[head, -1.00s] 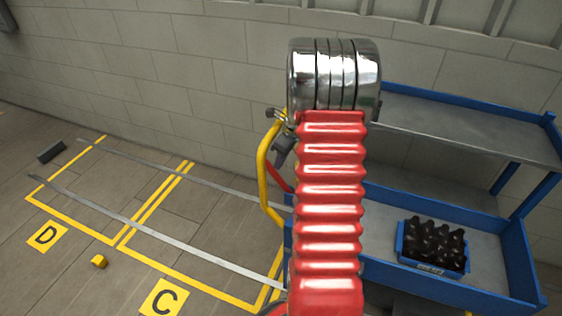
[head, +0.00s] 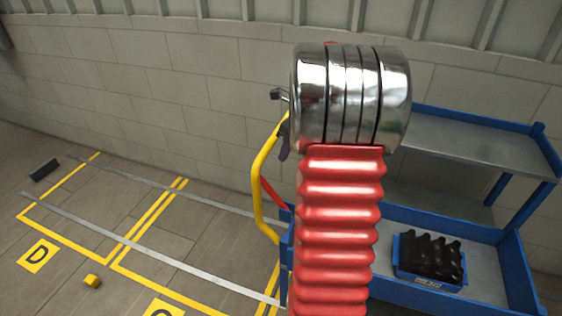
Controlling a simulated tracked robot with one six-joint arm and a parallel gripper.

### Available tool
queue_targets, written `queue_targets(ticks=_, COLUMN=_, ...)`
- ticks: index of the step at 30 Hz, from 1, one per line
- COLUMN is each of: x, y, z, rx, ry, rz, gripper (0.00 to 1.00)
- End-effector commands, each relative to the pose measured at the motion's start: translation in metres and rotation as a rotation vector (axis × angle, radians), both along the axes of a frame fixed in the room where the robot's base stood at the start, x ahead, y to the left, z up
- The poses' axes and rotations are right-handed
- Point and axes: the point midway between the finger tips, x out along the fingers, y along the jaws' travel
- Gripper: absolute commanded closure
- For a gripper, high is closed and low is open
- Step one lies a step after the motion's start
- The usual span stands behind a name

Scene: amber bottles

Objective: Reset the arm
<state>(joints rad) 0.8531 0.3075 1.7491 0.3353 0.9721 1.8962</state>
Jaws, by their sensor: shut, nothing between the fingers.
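My arm's red ribbed sleeve and shiny metal joint fill the middle of the head view. Behind its left edge a small dark part of my gripper (head: 284,141) pokes out, pointing down. Most of the gripper is hidden behind the arm. The visible part looks shut and holds nothing that I can see. It is seen in front of the upper part of the yellow handle.
A blue trolley (head: 505,270) with grey shelves stands at right; a blue crate (head: 428,282) of dark bottles sits on its lower shelf. Its yellow handle (head: 258,195) is left of my arm. A yellow block (head: 92,281) and dark block (head: 44,170) lie on the floor.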

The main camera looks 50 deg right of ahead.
Motion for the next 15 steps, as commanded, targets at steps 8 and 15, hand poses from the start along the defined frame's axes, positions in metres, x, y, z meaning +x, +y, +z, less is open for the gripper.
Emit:
queue_targets(ticks=8, x=-0.0025, y=-0.0004, z=0.0084, rx=0.0, ry=0.0, rz=0.001, gripper=1.0)
queue_targets(ticks=15, x=-0.0023, y=-0.0003, z=0.0081, rx=0.0, ry=0.0, rz=0.001, gripper=1.0)
